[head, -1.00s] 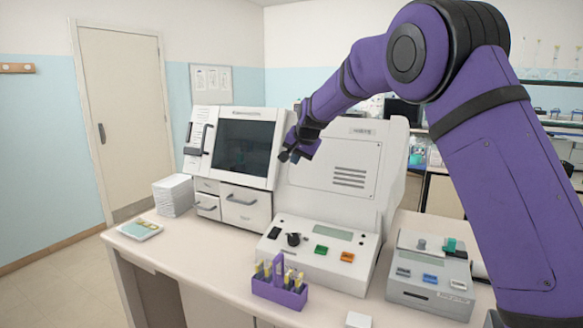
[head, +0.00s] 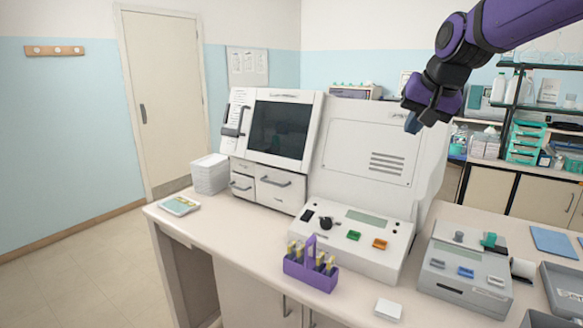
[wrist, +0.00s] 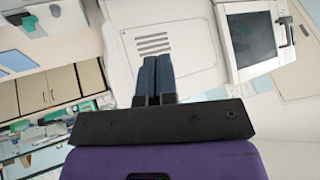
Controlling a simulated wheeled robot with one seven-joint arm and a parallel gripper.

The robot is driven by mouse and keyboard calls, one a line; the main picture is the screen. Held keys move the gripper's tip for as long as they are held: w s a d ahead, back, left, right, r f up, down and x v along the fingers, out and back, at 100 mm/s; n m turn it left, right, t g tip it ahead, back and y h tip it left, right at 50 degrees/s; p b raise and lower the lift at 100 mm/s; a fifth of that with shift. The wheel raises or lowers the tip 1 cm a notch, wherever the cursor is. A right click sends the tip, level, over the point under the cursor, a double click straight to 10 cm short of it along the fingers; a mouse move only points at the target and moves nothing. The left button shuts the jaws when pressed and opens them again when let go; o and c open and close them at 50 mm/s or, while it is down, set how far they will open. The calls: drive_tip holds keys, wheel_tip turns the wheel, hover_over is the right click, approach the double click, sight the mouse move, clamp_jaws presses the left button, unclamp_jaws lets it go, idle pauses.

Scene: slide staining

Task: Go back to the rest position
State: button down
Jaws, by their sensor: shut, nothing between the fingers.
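My gripper (head: 413,124) is at the upper right of the head view, raised in front of the upper part of the white stainer machine (head: 345,165). My purple arm comes in from the top right corner. In the wrist view my gripper (wrist: 158,60) has its two dark blue fingers side by side and touching, with nothing between them. The machine's vented panel (wrist: 150,38) shows beyond the fingertips. Nothing appears to touch the gripper.
Shelves (head: 515,105) stand at the back right. Open air surrounds the gripper.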

drive_tip(key=s+d+f+n, duration=0.1)
drive_tip(key=s+f, duration=0.1)
drive_tip(key=s, duration=0.7)
drive_tip(key=s+d+f+n+h, duration=0.1)
drive_tip(key=s+d+f, duration=0.1)
drive_tip(key=s, duration=0.8)
drive_tip(key=s+d+f+n+g, duration=0.1)
drive_tip(key=s+d+f, duration=0.1)
drive_tip(key=s, duration=0.7)
drive_tip(key=shift+s+d+f+h, duration=0.25)
drive_tip(key=shift+s+f+h, duration=0.15)
drive_tip(key=shift+f, duration=0.3)
